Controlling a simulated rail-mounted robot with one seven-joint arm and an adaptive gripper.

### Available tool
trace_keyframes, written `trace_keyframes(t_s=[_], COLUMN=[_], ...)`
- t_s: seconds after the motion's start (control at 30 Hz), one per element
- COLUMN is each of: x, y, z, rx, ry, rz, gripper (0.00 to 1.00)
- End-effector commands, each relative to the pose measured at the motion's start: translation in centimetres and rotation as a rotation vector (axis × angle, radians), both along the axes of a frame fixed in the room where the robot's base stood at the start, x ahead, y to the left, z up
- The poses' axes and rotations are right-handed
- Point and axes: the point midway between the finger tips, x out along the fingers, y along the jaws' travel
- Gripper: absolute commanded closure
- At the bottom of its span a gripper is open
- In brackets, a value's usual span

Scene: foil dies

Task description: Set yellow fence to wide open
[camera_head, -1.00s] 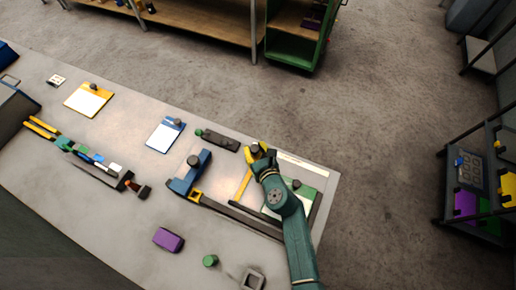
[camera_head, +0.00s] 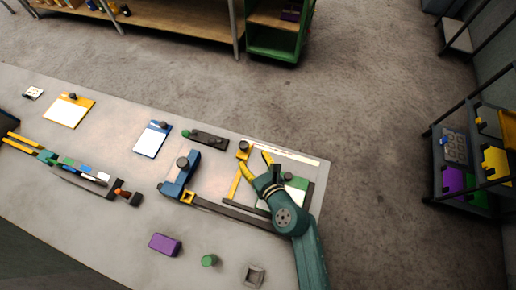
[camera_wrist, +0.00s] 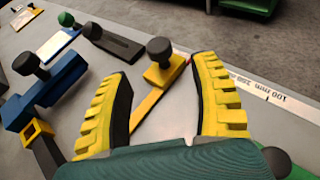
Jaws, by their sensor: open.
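The yellow fence (camera_head: 235,182) is a long yellow bar with a yellow block and a dark knob (camera_head: 243,146) at its far end. It stands near the right end of the bench, by a white scale strip (camera_head: 285,152). In the wrist view the fence (camera_wrist: 151,100) and its knob (camera_wrist: 159,48) show upright between and beyond the yellow fingers. My gripper (camera_head: 258,164) is open and empty, just right of and nearer than the knob, with a visible gap to it.
A blue clamp-like block (camera_head: 180,178) with a dark knob stands left of the fence, beside a yellow square collar (camera_head: 187,197) on a dark rail. A purple block (camera_head: 165,244) and a green cylinder (camera_head: 209,260) lie at the front.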

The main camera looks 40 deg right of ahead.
Motion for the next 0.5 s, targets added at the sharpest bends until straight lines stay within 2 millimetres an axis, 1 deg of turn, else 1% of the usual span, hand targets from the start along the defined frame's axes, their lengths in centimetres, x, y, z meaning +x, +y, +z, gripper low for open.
trace_keyframes(t_s=[0.03,0.1,0.2,0.5], x=[-0.9,-1.9,-2.7,-3.0], y=[0.3,0.6,0.9,1.0], z=[0.3,0.7,1.2,1.3], rx=[0.002,0.001,0.0,-0.001], ry=[0.002,0.001,0.0,0.0], rz=[-0.003,-0.003,-0.001,0.0], gripper=[0.38,0.38,0.38,0.38])
